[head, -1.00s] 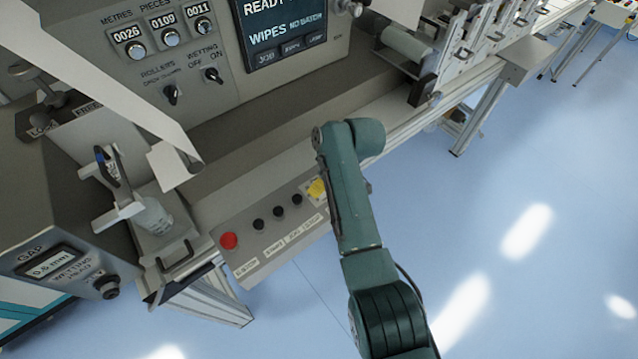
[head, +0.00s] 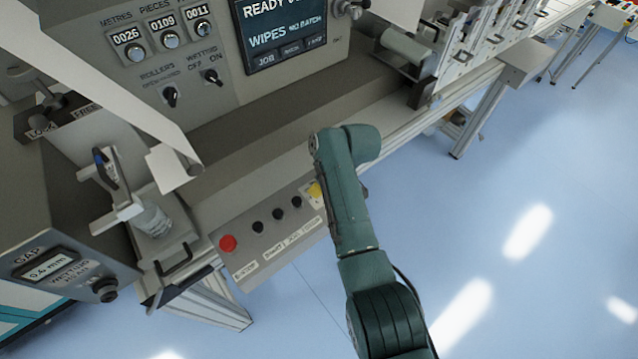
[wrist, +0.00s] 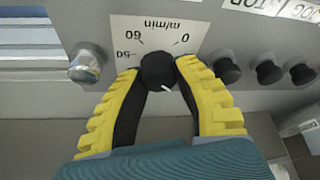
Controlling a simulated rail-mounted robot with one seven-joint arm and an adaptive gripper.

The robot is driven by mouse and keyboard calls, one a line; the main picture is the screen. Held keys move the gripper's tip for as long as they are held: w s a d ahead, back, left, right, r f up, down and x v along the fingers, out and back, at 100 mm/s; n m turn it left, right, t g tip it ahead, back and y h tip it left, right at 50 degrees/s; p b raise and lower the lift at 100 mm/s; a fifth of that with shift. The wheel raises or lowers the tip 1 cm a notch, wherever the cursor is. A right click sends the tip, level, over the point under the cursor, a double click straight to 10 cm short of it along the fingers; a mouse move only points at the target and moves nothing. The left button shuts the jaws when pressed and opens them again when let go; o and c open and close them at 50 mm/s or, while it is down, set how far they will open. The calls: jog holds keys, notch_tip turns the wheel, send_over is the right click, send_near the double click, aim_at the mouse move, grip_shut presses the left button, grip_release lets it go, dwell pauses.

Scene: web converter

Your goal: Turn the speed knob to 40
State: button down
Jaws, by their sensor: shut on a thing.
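The speed knob (wrist: 157,72) is round and black, on a white scale plate (wrist: 160,35) marked m/min. The plate is upside down in the wrist view, with 0, 50 and 60 legible. A small white mark shows on the knob's lower right rim; the number it stands at cannot be read. My gripper (wrist: 159,66) has its two yellow, black-lined fingers on either side of the knob, shut on it. In the head view my arm hides the knob and its scale; only a yellow bit of my gripper (head: 315,190) shows at the panel's right end.
The panel's red button (head: 228,243) and several black buttons (head: 258,227) lie left of my gripper in the head view. In the wrist view black buttons (wrist: 227,71) are close to the right finger, and a silver knob (wrist: 84,66) is left.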

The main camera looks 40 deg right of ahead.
jog(key=shift+m+p, duration=0.4)
jog(key=shift+p, duration=0.3)
jog(key=m+h+p, duration=0.1)
jog(key=m+p, duration=0.1)
jog(key=p, duration=0.1)
jog(key=shift+s+a+m, duration=0.1)
jog(key=shift+m, duration=0.3)
jog(key=m+h+p, duration=0.1)
jog(key=m, duration=0.1)
jog(key=m+h+p, duration=0.1)
jog(key=m, duration=0.1)
jog(key=shift+f+m, duration=0.2)
jog(key=shift+m, duration=0.1)
jog(key=m, duration=0.1)
jog(key=m+g+h, duration=0.1)
jog(key=m, duration=0.3)
jog(key=shift+f+g+h+b, duration=0.25)
jog(key=shift+g+h+b, duration=0.05)
jog(key=shift+g+h, duration=0.1)
jog(key=shift+m+g+h+b, duration=0.3)
jog(key=shift+m+g+b, duration=0.4)
jog(key=shift+m+b, duration=1.05)
jog(key=shift+r+m+p, duration=0.1)
jog(key=shift+m+p, duration=0.3)
jog(key=shift+m, duration=0.25)
jog(key=c, duration=0.7)
grip_release()
jog(key=shift+r, duration=0.1)
jog(key=shift+c, duration=0.2)
jog(key=shift+r, duration=0.1)
